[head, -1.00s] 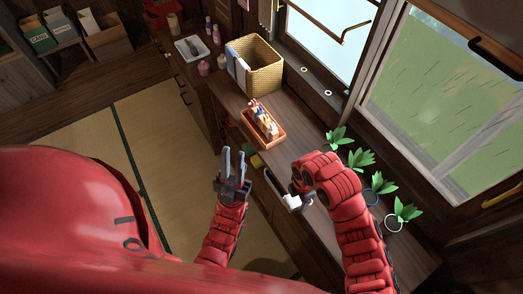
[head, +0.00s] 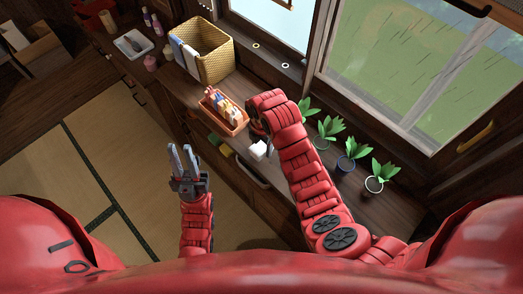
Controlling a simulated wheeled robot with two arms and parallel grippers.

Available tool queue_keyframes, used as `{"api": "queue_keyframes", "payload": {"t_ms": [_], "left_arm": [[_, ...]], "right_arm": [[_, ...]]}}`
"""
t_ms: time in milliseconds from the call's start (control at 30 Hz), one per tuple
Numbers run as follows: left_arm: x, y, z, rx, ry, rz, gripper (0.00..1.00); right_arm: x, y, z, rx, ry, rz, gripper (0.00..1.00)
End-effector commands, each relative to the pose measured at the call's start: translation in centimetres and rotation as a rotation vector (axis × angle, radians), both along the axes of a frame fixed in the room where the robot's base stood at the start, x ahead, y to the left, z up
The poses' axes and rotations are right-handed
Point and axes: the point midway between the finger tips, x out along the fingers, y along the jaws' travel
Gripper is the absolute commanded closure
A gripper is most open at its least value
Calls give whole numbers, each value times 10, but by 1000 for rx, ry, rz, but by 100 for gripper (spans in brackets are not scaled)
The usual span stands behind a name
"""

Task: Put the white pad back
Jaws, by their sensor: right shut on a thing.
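The white pad (head: 259,150) is a small white block at the front edge of the wooden counter. My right gripper (head: 259,137) is shut on it; its fingers are mostly hidden under my red wrist. The pad seems to be just above the counter, but the exact gap cannot be told. An orange-brown tray (head: 238,124) with several small bottles or packets stands just left of the pad. My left gripper (head: 181,150) is open and empty, over the floor in front of the counter.
A wicker basket (head: 222,66) with cloths stands further back on the counter. Several potted plants (head: 329,130) line the window side, right of my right arm. A yellow and a green item (head: 222,147) sit low by the counter front. The tatami floor (head: 75,160) is clear.

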Motion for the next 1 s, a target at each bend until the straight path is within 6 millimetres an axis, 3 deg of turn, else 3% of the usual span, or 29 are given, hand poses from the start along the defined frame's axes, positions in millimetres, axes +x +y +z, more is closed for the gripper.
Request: {"api": "queue_keyframes", "payload": {"t_ms": [267, 533, 967, 1000], "left_arm": [[0, 0, 6, 0, 0, 0, 76], [0, 0, 26, 0, 0, 0, 76], [0, 0, 19, 0, 0, 0, 76], [0, 0, 19, 0, 0, 0, 76]], "right_arm": [[9, 0, -3, -1, 2, 1, 81], [8, 0, -29, -1, 3, 0, 81], [9, 0, -40, -1, -1, 0, 81], [9, 0, -39, -1, -1, 0, 27]]}}
